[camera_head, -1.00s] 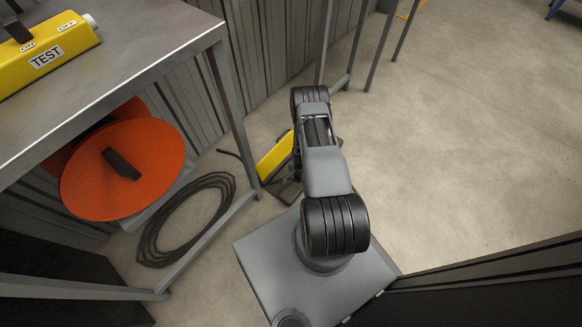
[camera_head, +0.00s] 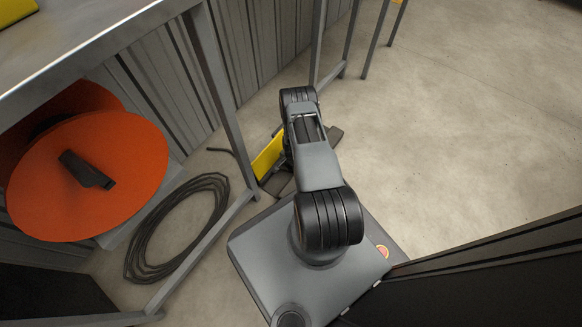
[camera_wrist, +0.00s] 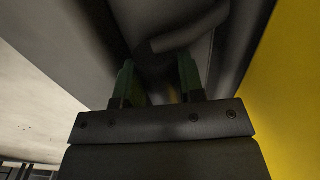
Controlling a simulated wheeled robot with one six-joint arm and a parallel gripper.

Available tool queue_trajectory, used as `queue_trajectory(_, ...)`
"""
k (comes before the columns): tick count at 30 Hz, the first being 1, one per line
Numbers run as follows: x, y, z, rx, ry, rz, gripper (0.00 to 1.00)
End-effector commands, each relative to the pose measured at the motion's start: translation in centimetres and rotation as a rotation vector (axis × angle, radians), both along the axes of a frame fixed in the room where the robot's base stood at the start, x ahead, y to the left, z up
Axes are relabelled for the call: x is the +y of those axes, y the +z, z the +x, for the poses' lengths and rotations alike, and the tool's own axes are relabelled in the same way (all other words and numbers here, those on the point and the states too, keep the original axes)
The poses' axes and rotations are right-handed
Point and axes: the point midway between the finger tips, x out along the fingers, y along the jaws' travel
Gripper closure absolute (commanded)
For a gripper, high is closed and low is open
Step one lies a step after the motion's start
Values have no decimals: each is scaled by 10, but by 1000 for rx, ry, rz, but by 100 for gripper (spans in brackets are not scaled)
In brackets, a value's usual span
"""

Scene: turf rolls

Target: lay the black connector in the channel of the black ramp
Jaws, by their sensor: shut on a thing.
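My gripper (camera_wrist: 157,78) shows in the wrist view with two green fingers. It is shut on a dark, blurred thing between the fingertips, which I take for the black connector (camera_wrist: 151,58). A dark, cable-like length runs from it to the upper right. In the camera_head view my arm hides the gripper and the connector. The black ramp (camera_head: 276,183) lies on the floor beyond my base, partly behind my arm, with a yellow panel (camera_head: 267,156) standing tilted at its left. Yellow also fills the right of the wrist view. I cannot make out the channel clearly.
A metal table (camera_head: 95,45) stands at the left, its leg close to the ramp. Under it are an orange reel (camera_head: 120,160) and a coiled black cable (camera_head: 218,198) on the floor. A corrugated wall runs behind. The concrete floor at right is clear.

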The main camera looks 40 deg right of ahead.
Motion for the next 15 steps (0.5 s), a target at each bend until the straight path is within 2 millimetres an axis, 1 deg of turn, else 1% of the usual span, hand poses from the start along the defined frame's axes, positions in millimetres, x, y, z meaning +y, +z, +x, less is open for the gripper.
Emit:
queue_trajectory(1, 0, -12, 1, -3, 0, -1, 100)
queue_trajectory(2, 0, -14, 1, -3, 1, -1, 100)
queue_trajectory(10, 0, -13, 2, -4, 1, -2, 100)
queue_trajectory(14, -1, -15, 1, -3, 0, -1, 100)
queue_trajectory(15, 0, -16, 0, -1, 0, -1, 63)
